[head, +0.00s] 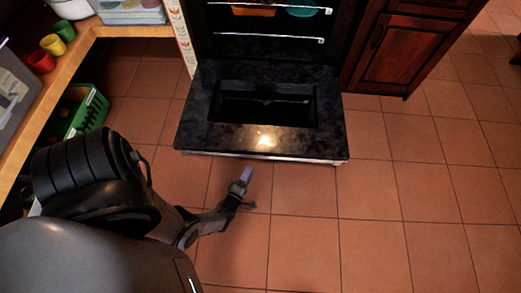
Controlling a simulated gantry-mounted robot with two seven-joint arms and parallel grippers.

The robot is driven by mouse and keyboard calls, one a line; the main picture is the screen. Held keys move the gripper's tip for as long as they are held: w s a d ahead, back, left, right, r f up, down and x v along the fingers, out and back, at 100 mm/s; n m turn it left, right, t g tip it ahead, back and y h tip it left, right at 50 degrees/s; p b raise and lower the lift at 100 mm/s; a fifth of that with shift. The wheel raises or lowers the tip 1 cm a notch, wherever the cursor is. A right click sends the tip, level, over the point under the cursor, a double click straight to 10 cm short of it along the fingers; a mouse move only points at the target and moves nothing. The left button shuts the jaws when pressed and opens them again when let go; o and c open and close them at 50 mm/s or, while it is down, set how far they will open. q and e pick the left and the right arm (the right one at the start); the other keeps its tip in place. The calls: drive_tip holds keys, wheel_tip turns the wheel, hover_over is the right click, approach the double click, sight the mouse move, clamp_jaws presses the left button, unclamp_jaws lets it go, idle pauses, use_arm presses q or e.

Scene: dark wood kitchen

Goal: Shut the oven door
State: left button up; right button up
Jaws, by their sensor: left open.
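The oven door (195,130) is black and hangs down open, its inner face and dark window turned up. Its front edge is toward me, low above the tiled floor. The oven cavity (225,50) behind it is open, with metal racks (265,36) across it. My left gripper (246,176) is open and empty, just in front of the door's near edge, left of its middle. A gap shows between them in the picture. My right gripper is not in view.
A wooden shelf unit (82,42) with colored cups (52,44) and a green crate (88,112) stands at the left. A dark red wood cabinet (395,55) is right of the oven. The tiled floor (400,190) is clear in front and to the right.

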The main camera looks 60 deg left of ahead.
use_arm(q)
drive_tip(key=shift+d+f+b+x, duration=0.15)
drive_tip(key=shift+b+x, duration=0.5)
drive_tip(key=shift+x, duration=1.2)
drive_tip(key=shift+f+b+x, duration=0.2)
drive_tip(key=shift+b+x, duration=0.4)
drive_tip(key=shift+x, duration=1.25)
drive_tip(key=shift+d+f+b+x, duration=0.15)
drive_tip(key=shift+b+x, duration=0.5)
drive_tip(key=shift+x, duration=1.2)
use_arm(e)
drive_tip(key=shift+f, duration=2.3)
use_arm(q)
drive_tip(key=shift+w+a, duration=0.15)
clamp_jaws()
